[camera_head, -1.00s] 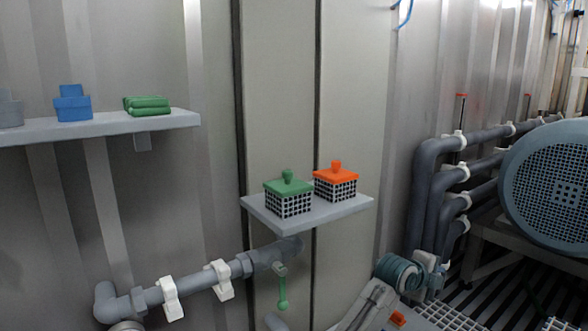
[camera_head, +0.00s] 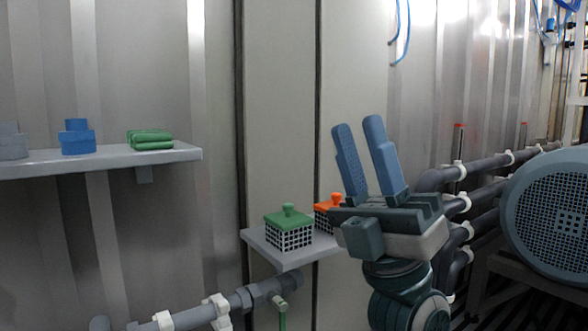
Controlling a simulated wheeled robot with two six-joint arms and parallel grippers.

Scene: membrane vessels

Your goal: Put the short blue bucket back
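A short blue bucket-like vessel (camera_head: 77,142), with a narrower part on top, stands on the left wall shelf (camera_head: 110,163).
On the left shelf, a grey vessel (camera_head: 13,145) stands left of the blue one and a folded green bundle (camera_head: 151,140) lies to its right. A green-lidded basket (camera_head: 289,230) stands on the lower shelf. Grey pipes (camera_head: 250,296) run below, and a large round grille (camera_head: 550,215) is at right.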

